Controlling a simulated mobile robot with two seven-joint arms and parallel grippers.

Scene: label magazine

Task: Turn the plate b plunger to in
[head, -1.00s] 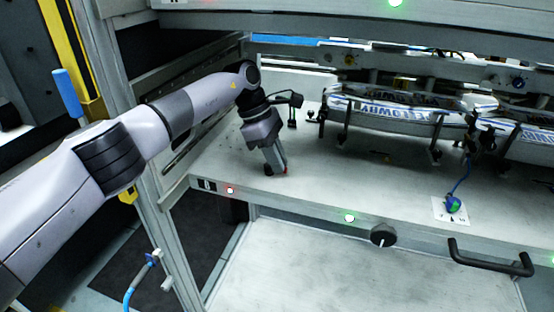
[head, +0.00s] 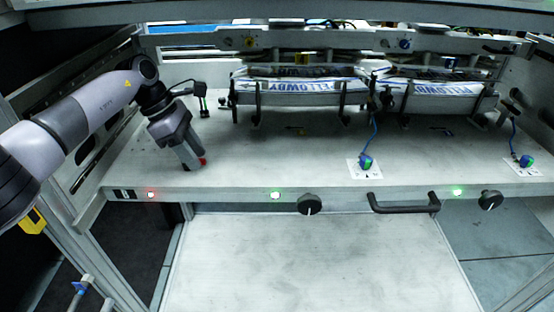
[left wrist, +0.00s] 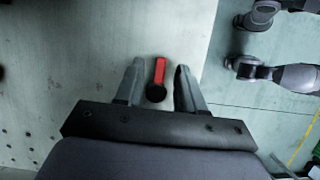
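A red handle with a black round end (left wrist: 158,76) lies between the fingers of my left gripper (left wrist: 158,88) in the left wrist view. I take it as the plunger, but no plate letter is readable. The left gripper (head: 194,164) points down over the left end of the grey worktop (head: 270,160). Its fingers are apart, one on each side of the red handle, with a gap visible. Whether they touch it is hidden. My right gripper is not seen.
Two blue-and-white lettered magazines (head: 300,88) (head: 440,92) stand on supports at the back. Blue-green fittings with cables (head: 365,162) (head: 526,161) sit on white labels. The front edge carries black knobs (head: 309,204) (head: 490,200), a handle (head: 405,207) and lights. The middle worktop is clear.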

